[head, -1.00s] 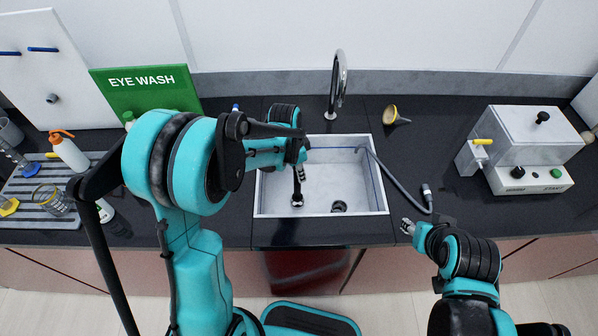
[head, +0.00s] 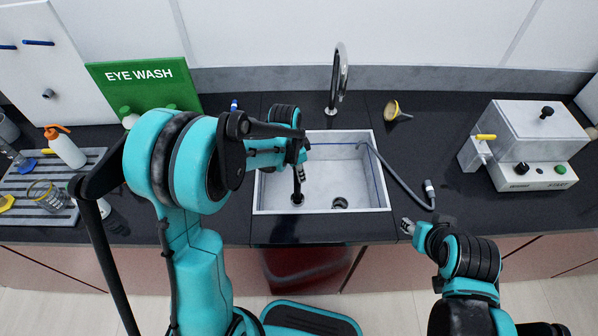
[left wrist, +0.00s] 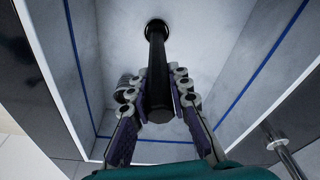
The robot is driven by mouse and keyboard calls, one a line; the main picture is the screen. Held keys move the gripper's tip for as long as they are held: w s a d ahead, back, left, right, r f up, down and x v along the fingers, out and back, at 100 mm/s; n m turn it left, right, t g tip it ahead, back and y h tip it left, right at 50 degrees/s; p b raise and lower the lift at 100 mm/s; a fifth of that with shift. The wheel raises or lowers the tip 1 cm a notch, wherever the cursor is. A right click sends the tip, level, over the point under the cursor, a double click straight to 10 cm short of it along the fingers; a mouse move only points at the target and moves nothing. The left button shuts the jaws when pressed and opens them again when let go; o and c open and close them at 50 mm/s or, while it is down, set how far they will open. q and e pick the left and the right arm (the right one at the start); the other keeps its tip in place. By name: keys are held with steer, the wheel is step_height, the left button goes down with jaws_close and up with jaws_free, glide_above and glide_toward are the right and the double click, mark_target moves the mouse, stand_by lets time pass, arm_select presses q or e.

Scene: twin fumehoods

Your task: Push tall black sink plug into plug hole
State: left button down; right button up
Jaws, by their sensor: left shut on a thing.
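The tall black sink plug (head: 297,187) stands roughly upright in the left part of the white sink (head: 318,208). My left gripper (head: 299,172) is shut on its upper part, with a finger on each side in the left wrist view (left wrist: 160,100). The plug's black shaft (left wrist: 157,62) runs down to a dark round foot at the sink floor. I cannot tell whether the foot sits in a hole or only touches the floor. My right gripper (head: 407,226) is empty at the counter's front edge.
A chrome tap (head: 338,80) stands behind the sink. A grey hose (head: 402,188) lies over its right rim. A funnel (head: 397,111) and a white machine (head: 530,145) stand to the right. Bottles and a glass beaker (head: 46,196) stand on the left.

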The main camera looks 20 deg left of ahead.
arm_select(q)
steer(key=shift+f, duration=0.25)
steer(key=c, duration=1.3)
jaws_free()
steer(key=shift+c, duration=0.2)
step_height(320, 180, up, 12)
steer(key=s+a, duration=0.1)
steer(key=shift+a, duration=0.25)
steer(key=shift+s, duration=0.15)
steer(key=s+a+r+n+t+y+b, duration=0.1)
steer(key=s+n+t, duration=0.5)
steer(key=s+n, duration=0.4)
steer(key=s, duration=0.6)
steer(key=shift+a+r, duration=0.2)
steer(key=shift+a, duration=0.2)
